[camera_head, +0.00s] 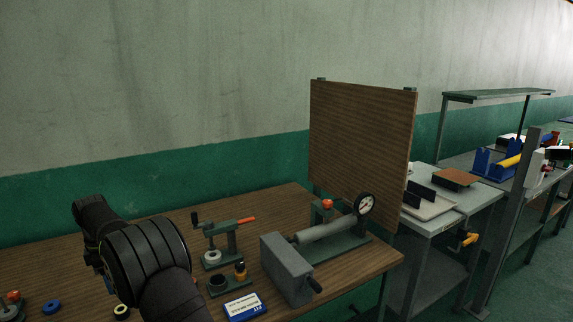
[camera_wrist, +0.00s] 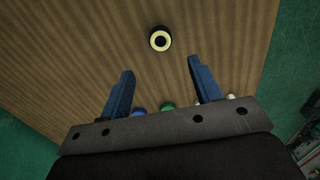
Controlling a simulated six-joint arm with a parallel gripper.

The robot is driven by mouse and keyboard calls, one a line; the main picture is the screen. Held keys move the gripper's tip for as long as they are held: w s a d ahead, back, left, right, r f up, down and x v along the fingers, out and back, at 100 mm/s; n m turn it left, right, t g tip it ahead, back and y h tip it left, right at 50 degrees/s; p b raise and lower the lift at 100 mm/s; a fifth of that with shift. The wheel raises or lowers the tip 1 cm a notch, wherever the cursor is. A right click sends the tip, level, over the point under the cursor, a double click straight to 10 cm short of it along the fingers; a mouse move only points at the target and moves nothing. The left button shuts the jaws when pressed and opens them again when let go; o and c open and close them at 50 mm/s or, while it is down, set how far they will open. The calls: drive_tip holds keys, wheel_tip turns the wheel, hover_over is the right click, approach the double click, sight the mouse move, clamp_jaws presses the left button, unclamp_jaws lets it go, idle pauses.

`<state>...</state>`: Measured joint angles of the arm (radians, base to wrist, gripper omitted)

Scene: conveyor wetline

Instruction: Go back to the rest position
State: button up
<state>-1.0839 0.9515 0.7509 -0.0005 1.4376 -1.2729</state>
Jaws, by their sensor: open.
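My gripper (camera_wrist: 160,88) shows in the wrist view with its two blue fingers wide apart and nothing between them. It is above the wooden bench (camera_wrist: 80,60). A black ring with a cream face (camera_wrist: 160,39) lies on the bench beyond the fingertips, apart from them. Blue (camera_wrist: 139,111) and green (camera_wrist: 167,107) round pieces show partly behind the gripper's grey bar. In the head view my black arm covers part of the bench at the lower left, and the gripper itself is not seen there.
The bench (camera_head: 385,262) carries a lever press (camera_head: 222,250), a grey box with a handle (camera_head: 287,270), a gauge fixture (camera_head: 335,235) and a blue-white box (camera_head: 245,306). A blue ring (camera_head: 52,307) lies at left. A wooden panel (camera_head: 362,140) stands behind. Space above the bench's left is open.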

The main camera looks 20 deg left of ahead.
wheel_tip(320, 180, down, 11)
drive_tip(key=shift+f, duration=0.2)
drive_tip(key=r, duration=0.5)
drive_tip(key=shift+w+d+r, duration=0.1)
drive_tip(key=shift+w+d, duration=0.15)
drive_tip(key=shift+d, duration=0.1)
drive_tip(key=w+d+r, duration=0.3)
drive_tip(key=w+d, duration=0.3)
drive_tip(key=d, duration=0.5)
drive_tip(key=w+d+r, duration=0.3)
drive_tip(key=w+d, duration=0.4)
drive_tip(key=d, duration=0.4)
drive_tip(key=w+d+r, duration=0.3)
drive_tip(key=w+d, duration=0.3)
drive_tip(key=d, duration=0.5)
drive_tip(key=a+f, duration=0.4)
drive_tip(key=a, duration=0.3)
drive_tip(key=shift+s+a+f, duration=0.15)
drive_tip(key=shift+f, duration=0.05)
